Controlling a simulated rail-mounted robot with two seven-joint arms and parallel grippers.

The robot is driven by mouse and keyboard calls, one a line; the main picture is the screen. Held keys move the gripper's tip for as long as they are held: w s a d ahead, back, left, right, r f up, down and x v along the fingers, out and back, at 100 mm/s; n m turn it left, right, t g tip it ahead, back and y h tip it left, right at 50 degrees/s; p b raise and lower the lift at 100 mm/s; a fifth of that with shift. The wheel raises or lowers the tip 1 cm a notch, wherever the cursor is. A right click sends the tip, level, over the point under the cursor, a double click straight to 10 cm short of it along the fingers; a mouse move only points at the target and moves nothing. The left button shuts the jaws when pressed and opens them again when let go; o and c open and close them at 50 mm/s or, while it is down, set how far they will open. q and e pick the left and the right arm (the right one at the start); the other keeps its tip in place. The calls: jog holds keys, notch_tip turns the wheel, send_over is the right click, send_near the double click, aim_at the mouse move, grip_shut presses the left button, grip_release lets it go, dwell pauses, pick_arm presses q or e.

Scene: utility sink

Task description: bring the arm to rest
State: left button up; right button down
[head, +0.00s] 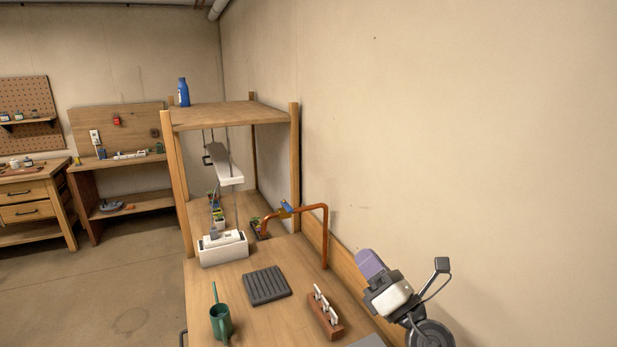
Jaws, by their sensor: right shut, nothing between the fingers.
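My right gripper (370,264) is at the lower right of the head view, raised in front of the bare wall and pointing up and to the left. Its fingers are together with nothing between them. It is apart from the wooden bench (230,284) and from everything on it. My left gripper is not in view.
The bench holds a green watering can (220,322), a dark ribbed mat (266,285), a wooden rack with white pieces (325,312), a white box (223,249) and a copper pipe tap (326,235). A blue bottle (183,93) stands on the upper shelf. Floor at left is clear.

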jog(key=s+d+r+m+t+h, duration=0.1)
jog(key=d+r+m+t+h, duration=0.2)
jog(key=m+h, duration=0.5)
jog(key=s+d+r+m+t+h, duration=0.25)
jog(key=m+h, duration=0.25)
jog(key=m, duration=0.5)
jog(key=s+d+f+m+g+h+p, duration=0.25)
jog(key=m+g+h, duration=0.2)
jog(key=m, duration=0.45)
jog(key=s+d+f+m+g+y+p, duration=0.1)
jog(key=s+f+g, duration=0.7)
jog(key=s+f, duration=0.8)
jog(key=s+d+f+m+g+y+p, duration=0.1)
jog(key=s+f+m+g+y+p, duration=0.2)
jog(key=s+f, duration=1.3)
jog(key=s+m+g+p, duration=0.3)
jog(key=s+g+p, duration=0.2)
jog(key=shift+s+d+f, duration=0.25)
jog(key=shift+s+d, duration=0.1)
